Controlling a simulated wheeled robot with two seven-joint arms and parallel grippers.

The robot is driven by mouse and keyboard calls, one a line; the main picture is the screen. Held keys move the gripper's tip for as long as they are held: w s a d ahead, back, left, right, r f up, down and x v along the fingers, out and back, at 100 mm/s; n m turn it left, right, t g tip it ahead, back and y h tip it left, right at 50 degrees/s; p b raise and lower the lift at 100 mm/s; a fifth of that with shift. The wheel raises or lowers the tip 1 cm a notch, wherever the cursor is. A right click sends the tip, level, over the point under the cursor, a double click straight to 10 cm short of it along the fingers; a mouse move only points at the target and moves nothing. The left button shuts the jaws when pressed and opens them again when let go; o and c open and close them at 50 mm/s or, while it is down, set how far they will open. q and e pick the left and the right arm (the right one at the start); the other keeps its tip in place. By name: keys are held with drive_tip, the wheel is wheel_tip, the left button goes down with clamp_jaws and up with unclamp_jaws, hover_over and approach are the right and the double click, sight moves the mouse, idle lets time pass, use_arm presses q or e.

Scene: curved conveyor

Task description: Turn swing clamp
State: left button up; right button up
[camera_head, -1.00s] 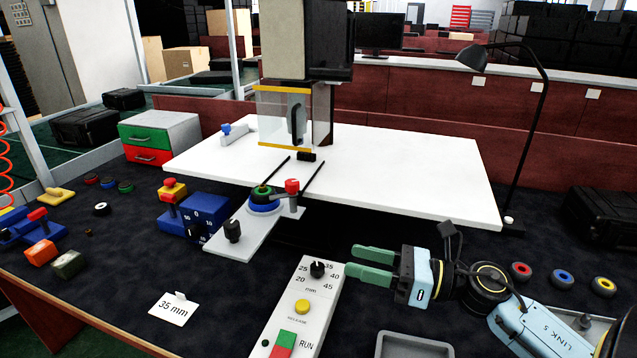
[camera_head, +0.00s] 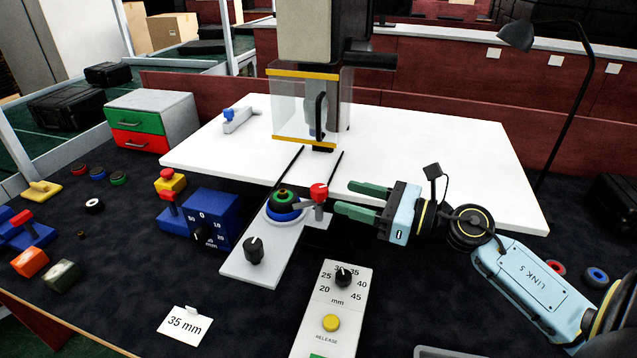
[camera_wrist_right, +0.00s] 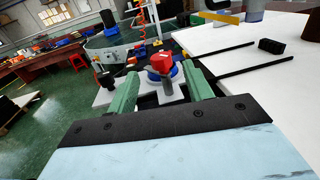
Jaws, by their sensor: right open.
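The swing clamp (camera_head: 319,196) is a grey post with a red top. It stands on a light grey plate (camera_head: 245,270) beside a blue round seat with a green and black ring (camera_head: 283,199). My right gripper (camera_head: 342,197) is open, its green fingers pointing left at the clamp from the right, a short gap away. In the right wrist view the red clamp top (camera_wrist_right: 159,62) shows ahead between the two green fingers (camera_wrist_right: 162,88), apart from both. My left gripper is not in view.
A black knob (camera_head: 254,251) stands on the plate's near end. A blue block with a dial (camera_head: 213,217) is to its left. A control panel (camera_head: 330,300) lies in front, with a "35 mm" card (camera_head: 185,325) to its left. A clear guard (camera_head: 311,105) stands behind over the white table (camera_head: 430,170).

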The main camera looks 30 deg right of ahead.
sight(319, 188)
drive_tip(key=p+x, duration=0.1)
drive_tip(key=x, duration=0.6)
drive_tip(key=shift+w+a+p, duration=0.1)
drive_tip(key=shift+w+p, duration=0.15)
drive_tip(key=shift+p, duration=0.05)
drive_tip(key=c, duration=1)
drive_tip(key=shift+o, duration=0.2)
drive_tip(key=shift+r+h+p, duration=0.15)
drive_tip(key=shift+h+p, duration=0.15)
drive_tip(key=shift+p, duration=0.35)
drive_tip(key=m+t+h+p, duration=0.1)
drive_tip(key=m+h+p, duration=0.1)
drive_tip(key=p, duration=0.4)
drive_tip(key=m+t+h+p, duration=0.2)
drive_tip(key=m+h+p, duration=0.1)
drive_tip(key=h+p, duration=0.2)
drive_tip(key=shift+r+p, duration=0.1)
drive_tip(key=shift+p, duration=0.25)
drive_tip(key=shift+f+m+h+p, duration=0.2)
drive_tip(key=shift+m+h+p, duration=1.1)
drive_tip(key=shift+h, duration=0.6)
